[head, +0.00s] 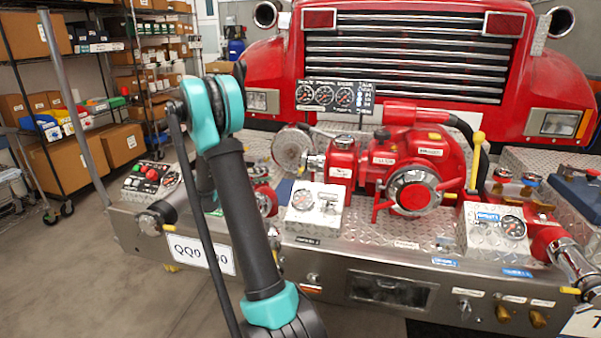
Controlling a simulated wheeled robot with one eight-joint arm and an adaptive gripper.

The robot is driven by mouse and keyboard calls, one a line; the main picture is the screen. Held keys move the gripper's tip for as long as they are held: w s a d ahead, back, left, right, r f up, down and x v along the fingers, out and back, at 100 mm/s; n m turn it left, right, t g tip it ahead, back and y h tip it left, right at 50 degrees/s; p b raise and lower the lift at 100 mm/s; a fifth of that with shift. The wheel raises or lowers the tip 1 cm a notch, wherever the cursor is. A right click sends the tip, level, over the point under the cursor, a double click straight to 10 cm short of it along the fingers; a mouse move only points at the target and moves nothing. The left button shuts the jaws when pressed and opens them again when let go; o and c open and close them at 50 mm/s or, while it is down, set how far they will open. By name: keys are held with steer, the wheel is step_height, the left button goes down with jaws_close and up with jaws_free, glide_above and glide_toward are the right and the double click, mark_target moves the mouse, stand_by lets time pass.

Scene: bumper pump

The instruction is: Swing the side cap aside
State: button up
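The red pump (405,170) sits on the truck's front bumper, with a chrome round face and a yellow-topped lever. At its right end a red outlet ends in a chrome fitting (574,262), which reaches the picture's right side. At the left bumper end a small metallic round end (149,223) shows beside a dark shape; I cannot tell if it is the side cap. My arm crosses the left-centre and hides the pump's left side. Dark parts behind it (168,208) may be my gripper at that left end; its fingers cannot be made out, nor whether they touch anything.
A gauge box (314,205) and another gauge panel (492,230) stand on the bumper deck. A control box (150,180) is at the left. A grey pole (75,105) rises at the bumper's left corner. Shelves with boxes (90,160) stand behind; the left floor is clear.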

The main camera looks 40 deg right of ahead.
mark_target(301, 169)
steer(key=d, duration=0.5)
steer(key=d+f, duration=0.1)
steer(key=d, duration=0.4)
steer(key=s+d+f, duration=0.1)
steer(key=d, duration=0.4)
steer(key=shift+s+d, duration=0.1)
steer(key=shift+c, duration=0.2)
jaws_close()
